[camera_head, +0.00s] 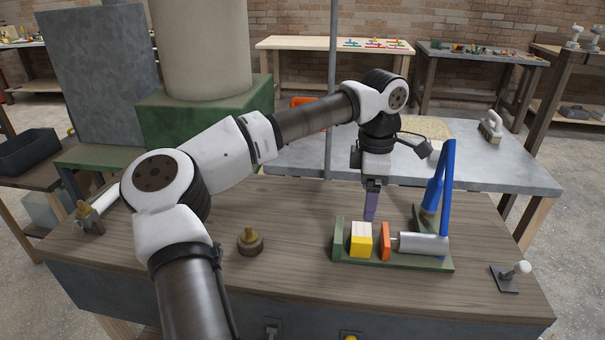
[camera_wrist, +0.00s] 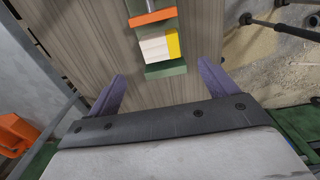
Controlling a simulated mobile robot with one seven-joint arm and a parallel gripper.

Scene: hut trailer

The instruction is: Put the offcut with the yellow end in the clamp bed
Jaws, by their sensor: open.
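The offcut with the yellow end (camera_head: 361,239) is a pale wooden block with one yellow face. It sits in the green clamp bed (camera_head: 341,263), between the upright green end plate (camera_head: 338,236) and the orange jaw (camera_head: 385,241), with a gap to the orange jaw. The wrist view also shows the offcut (camera_wrist: 158,46) on the green bed (camera_wrist: 166,71). My gripper (camera_head: 370,214) is above and behind the clamp, apart from the offcut. In the wrist view its purple fingers (camera_wrist: 160,88) are spread wide with nothing between them.
The clamp has a grey cylinder (camera_head: 422,244) and a tall blue lever (camera_head: 447,190) standing up on the right. A brass-topped knob (camera_head: 250,240) stands left on the wooden bench (camera_head: 300,290). A white-knobbed fitting (camera_head: 508,277) is at the right. Bare bench lies between knob and clamp.

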